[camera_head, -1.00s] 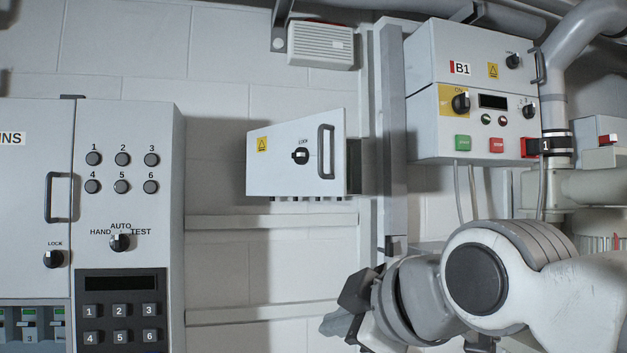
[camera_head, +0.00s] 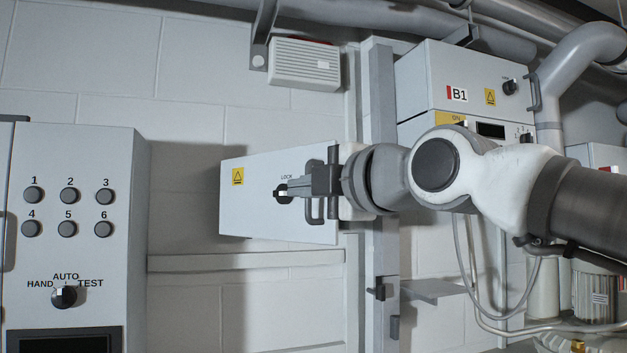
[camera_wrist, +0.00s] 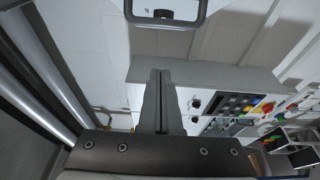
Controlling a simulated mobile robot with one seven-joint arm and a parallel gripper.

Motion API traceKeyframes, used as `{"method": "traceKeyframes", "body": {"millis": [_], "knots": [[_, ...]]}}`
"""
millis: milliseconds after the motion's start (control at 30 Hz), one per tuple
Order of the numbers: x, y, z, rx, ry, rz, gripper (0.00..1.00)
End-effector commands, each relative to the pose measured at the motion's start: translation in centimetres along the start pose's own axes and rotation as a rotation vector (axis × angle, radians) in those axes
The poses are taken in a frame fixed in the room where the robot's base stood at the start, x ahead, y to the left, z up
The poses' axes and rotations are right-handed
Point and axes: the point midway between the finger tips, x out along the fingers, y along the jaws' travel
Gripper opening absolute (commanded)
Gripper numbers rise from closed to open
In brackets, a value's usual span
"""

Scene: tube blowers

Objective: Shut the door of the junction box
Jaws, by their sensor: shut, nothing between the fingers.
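The junction box door (camera_head: 265,165) is a pale grey panel with a yellow warning label, a dark lock knob (camera_head: 283,193) and a dark bar handle (camera_head: 314,212). Its right edge looks taller and nearer than its left, so it appears to stand ajar. My gripper (camera_head: 286,188) is in front of the door's right half, fingers pointing left toward the knob, covering part of the handle. In the wrist view my gripper (camera_wrist: 160,75) has its fingers together and empty, with the handle (camera_wrist: 166,20) above their tips. I cannot tell whether it touches the door.
A large control cabinet (camera_head: 95,255) stands at left. A vertical grey post (camera_head: 383,90) rises behind my wrist. The B1 box (camera_head: 425,75) and pipes (camera_head: 585,45) are at right. A vented grey unit (camera_head: 305,63) hangs above. Wall below the door is free except for horizontal rails (camera_head: 245,260).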

Motion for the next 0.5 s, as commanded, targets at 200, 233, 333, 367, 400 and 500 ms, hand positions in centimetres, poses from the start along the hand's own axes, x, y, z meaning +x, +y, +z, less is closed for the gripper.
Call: {"method": "traceKeyframes", "body": {"millis": [200, 233, 333, 367, 400, 500], "knots": [[4.8, 0.2, -0.2, -0.001, 0.002, -0.004, 0.00], [5.2, 0.2, -0.2, 0.000, 0.003, -0.004, 0.00], [6.6, 0.2, -0.2, -0.001, 0.002, -0.003, 0.00], [6.5, 0.4, 0.3, 0.001, 0.001, 0.000, 0.00], [6.0, 0.4, 1.2, 0.005, 0.000, 0.002, 0.00], [5.6, 0.3, 2.4, 0.005, 0.000, 0.002, 0.00]]}}
